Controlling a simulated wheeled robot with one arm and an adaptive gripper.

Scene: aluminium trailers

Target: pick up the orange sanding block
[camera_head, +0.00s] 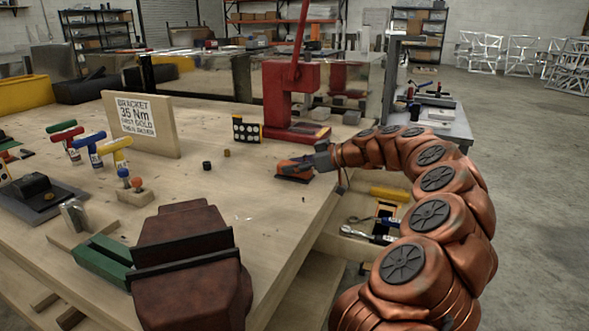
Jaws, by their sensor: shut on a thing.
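The orange sanding block (293,170) is on or just above the wooden bench top, near its right edge and in front of the red press. It looks low and orange with a dark lower part. My gripper (308,163) reaches in from the right and is shut on the block. The fingers are small in this view and partly merge with the block. I cannot tell whether the block touches the bench.
A red arbor press (291,95) stands behind the block. A dark red vise (190,265) is at the front. A wooden sign board (150,122) and T-handle tools (88,147) are at left. An open drawer (345,245) with tools is below right. Bare bench lies left of the block.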

